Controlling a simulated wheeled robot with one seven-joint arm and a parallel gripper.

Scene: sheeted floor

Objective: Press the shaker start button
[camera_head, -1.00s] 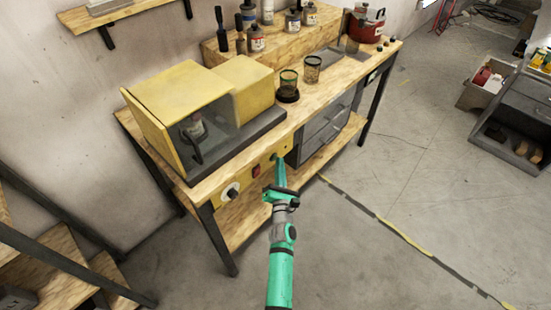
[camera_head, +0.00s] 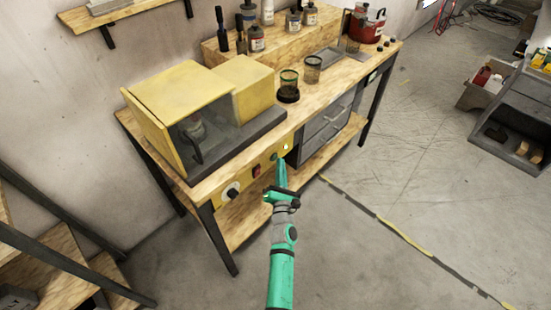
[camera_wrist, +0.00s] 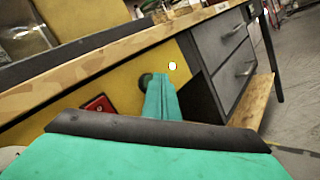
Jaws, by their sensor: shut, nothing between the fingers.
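The yellow control panel (camera_head: 243,178) is on the front of the workbench; it also shows in the wrist view (camera_wrist: 60,110). A round dark green button (camera_head: 273,157) sits on it, partly hidden behind my fingers in the wrist view (camera_wrist: 145,80). A small round light (camera_head: 285,146) to its right glows white; it is bright in the wrist view (camera_wrist: 172,66). My gripper (camera_head: 281,162) is shut and empty, its tips just in front of the panel by the button. I cannot tell whether they touch it. A beaker stands on a round black platform (camera_head: 288,97) above.
A red switch (camera_head: 256,170) and a white knob (camera_head: 231,190) are left of the button. Grey drawers (camera_head: 325,130) are to the right. A yellow machine with a clear cover (camera_head: 185,90) stands on the bench. The floor in front is open.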

